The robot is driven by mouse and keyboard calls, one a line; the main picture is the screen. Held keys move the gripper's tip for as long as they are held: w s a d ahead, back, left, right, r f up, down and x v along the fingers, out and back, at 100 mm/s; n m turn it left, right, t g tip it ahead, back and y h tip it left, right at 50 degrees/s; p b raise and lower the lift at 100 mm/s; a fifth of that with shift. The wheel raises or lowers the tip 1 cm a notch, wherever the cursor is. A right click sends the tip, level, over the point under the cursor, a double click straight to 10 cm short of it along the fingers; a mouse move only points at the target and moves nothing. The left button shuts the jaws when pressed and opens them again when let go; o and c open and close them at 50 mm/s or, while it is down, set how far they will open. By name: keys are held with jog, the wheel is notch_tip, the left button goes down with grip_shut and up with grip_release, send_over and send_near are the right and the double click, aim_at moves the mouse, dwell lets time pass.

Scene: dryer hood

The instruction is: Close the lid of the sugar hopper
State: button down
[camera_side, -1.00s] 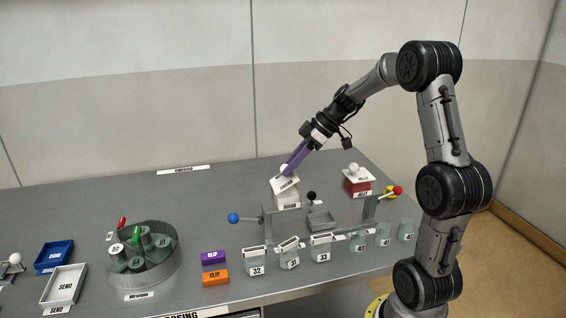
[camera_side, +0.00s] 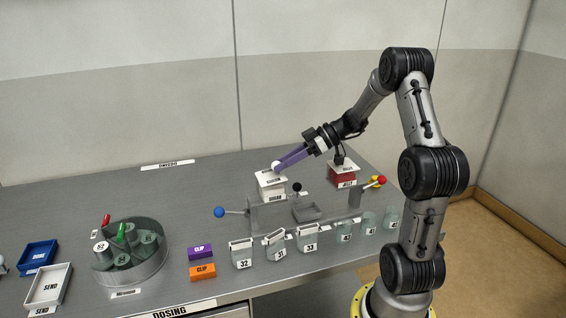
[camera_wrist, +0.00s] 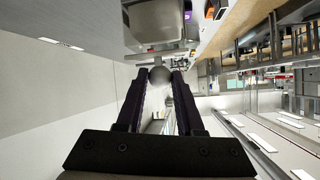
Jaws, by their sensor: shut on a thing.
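The sugar hopper (camera_side: 271,188) is a white box at the back middle of the table. Its lid (camera_side: 268,177) now lies about flat across the top, with a round white knob (camera_side: 276,167) on it. My gripper (camera_side: 279,166), with purple fingers, reaches in from the right and is shut on the knob. Whether the lid is fully seated is too small to tell.
A red jelly hopper (camera_side: 343,178) stands to the right, close under my wrist. A lever with a blue ball (camera_side: 219,212) and one with a red ball (camera_side: 382,180) flank the stand. Several labelled cups line the front. Bare table lies left of the hopper.

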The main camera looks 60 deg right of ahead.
jog(key=c, duration=0.5)
grip_release()
jog(key=shift+c, duration=0.2)
notch_tip(320, 180, up, 8)
jog(key=s+d, duration=0.1)
jog(key=s, duration=0.1)
jog(key=shift+d+r, duration=0.25)
jog(key=shift+d, duration=0.05)
